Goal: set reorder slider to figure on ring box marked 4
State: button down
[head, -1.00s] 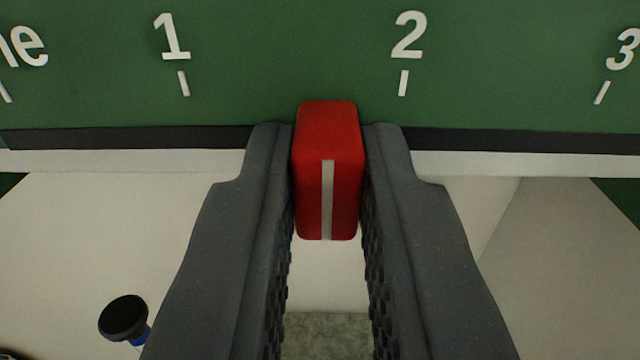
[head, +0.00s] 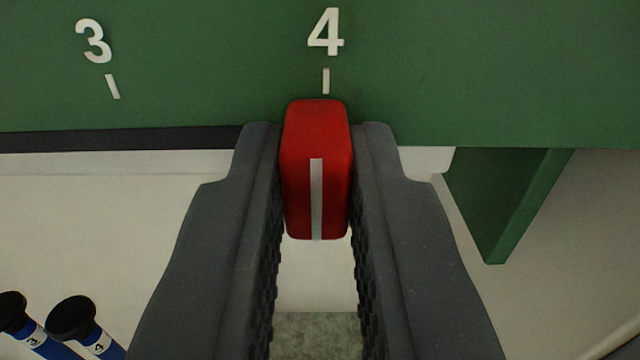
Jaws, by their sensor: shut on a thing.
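The red slider knob (head: 298,185) with a pale vertical line sits between the fingers of my gripper (head: 317,180), which is shut on it. The knob is on the front of the green board (head: 480,70). The white figure 4 (head: 326,33) and its tick stand just above the knob, the tick a little right of the knob's pale line as seen here. The figure 3 (head: 94,42) is further left. The slot (head: 120,140) shows as a dark strip left of the gripper. No ring box can be made out.
Two blue rods with black caps lie at the lower left, one marked 3 (head: 35,335) and one marked 4 (head: 97,340). A green bracket (head: 500,205) hangs under the board at the right. The pale wall below is otherwise clear.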

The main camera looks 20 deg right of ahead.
jog(key=shift+s+d, duration=0.15)
jog(key=shift+d, duration=0.15)
jog(key=shift+d+f, duration=0.1)
jog(key=c, duration=1.4)
grip_release()
jog(key=shift+s, duration=0.3)
jog(key=shift+s+a+b, duration=0.2)
jog(key=shift+a+b, duration=0.1)
jog(key=shift+b, duration=0.3)
jog(key=b+v, duration=0.7)
jog(key=v, duration=0.5)
jog(key=shift+s+a+b, duration=0.2)
jog(key=shift+s+b, duration=0.1)
jog(key=shift+s, duration=0.1)
